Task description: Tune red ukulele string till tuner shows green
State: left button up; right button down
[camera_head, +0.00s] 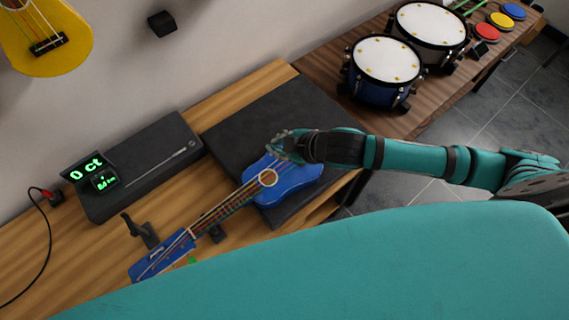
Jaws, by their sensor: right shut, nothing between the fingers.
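A blue ukulele (288,182) lies with its body on a dark mat and its neck pointing to the lower left. Coloured strings run along its neck (222,212) to the blue headstock (160,256); I cannot clearly single out the red string. A small green spot (192,261) shows beside the headstock. The tuner display (87,169) glows green and reads "0 ct", with a smaller green readout under it. My right gripper (277,147) is shut and empty at the far end of the ukulele body; whether it touches is unclear. My left gripper is out of view.
The dark mat (235,125) and a black box (150,150) with a thin rod lie on the wooden table (35,255). A black stand (140,230) is near the headstock. Drums (385,60) stand on a shelf at upper right. My teal body covers the bottom.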

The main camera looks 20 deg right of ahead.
jog(key=shift+d+r+n, duration=0.15)
jog(key=shift+d+n, duration=0.15)
jog(key=shift+d, duration=0.1)
jog(key=b, duration=0.8)
send_over(284, 167)
jog(key=f, duration=0.7)
jog(key=shift+s+a+f, duration=0.1)
jog(key=shift+s+a, duration=0.1)
jog(key=shift+a, duration=0.05)
jog(key=shift+f+b, duration=0.35)
jog(key=shift+f, duration=0.5)
jog(key=shift+f, duration=0.4)
